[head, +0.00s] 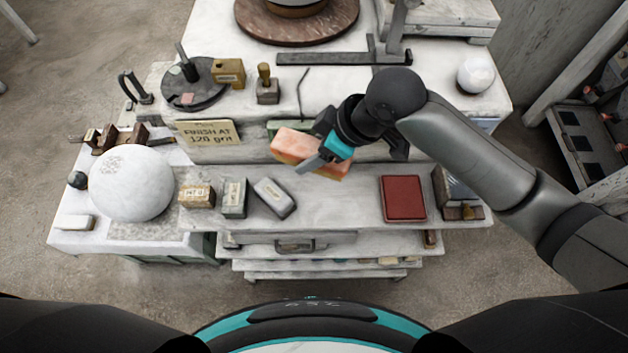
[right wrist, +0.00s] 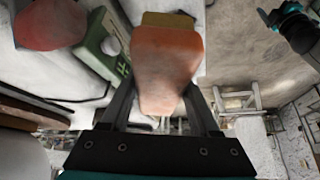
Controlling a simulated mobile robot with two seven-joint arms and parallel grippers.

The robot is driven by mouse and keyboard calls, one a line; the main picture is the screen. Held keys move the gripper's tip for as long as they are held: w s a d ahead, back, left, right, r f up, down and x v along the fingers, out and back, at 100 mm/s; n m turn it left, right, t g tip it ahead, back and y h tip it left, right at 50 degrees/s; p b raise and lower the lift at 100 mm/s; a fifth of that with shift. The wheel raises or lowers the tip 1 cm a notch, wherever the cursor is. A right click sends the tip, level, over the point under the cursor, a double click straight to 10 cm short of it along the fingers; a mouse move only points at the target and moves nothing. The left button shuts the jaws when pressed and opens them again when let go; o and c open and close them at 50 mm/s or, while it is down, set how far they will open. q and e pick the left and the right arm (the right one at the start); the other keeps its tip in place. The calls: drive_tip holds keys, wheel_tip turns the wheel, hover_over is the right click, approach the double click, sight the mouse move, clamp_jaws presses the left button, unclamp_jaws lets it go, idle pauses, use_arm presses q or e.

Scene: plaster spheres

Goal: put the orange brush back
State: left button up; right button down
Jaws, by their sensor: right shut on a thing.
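My right gripper (head: 316,160) is shut on the orange brush (head: 292,143) and holds it above the white bench, at the edge of the upper level. The brush has an orange body and a yellowish lower side, and one finger crosses its front. In the right wrist view the orange brush (right wrist: 166,65) sits between the two dark fingers, with a tan part at its far end. My left gripper does not show in the head view. The place the brush belongs cannot be told from these frames.
A dark red pad (head: 403,198) lies on the lower shelf, with bare shelf to its left. Small blocks (head: 273,197) and a large white sphere (head: 131,184) stand further left.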

sight(345, 166)
wheel_tip(345, 166, down, 11)
drive_tip(key=shift+f+b, duration=0.1)
drive_tip(key=shift+b, duration=0.25)
drive_tip(key=shift+f, duration=0.1)
drive_tip(key=shift+f, duration=0.5)
drive_tip(key=shift+c, duration=0.6)
unclamp_jaws()
drive_tip(key=shift+r, duration=0.5)
drive_tip(key=p+v, duration=0.1)
drive_tip(key=v, duration=1.1)
drive_tip(key=shift+r, duration=0.2)
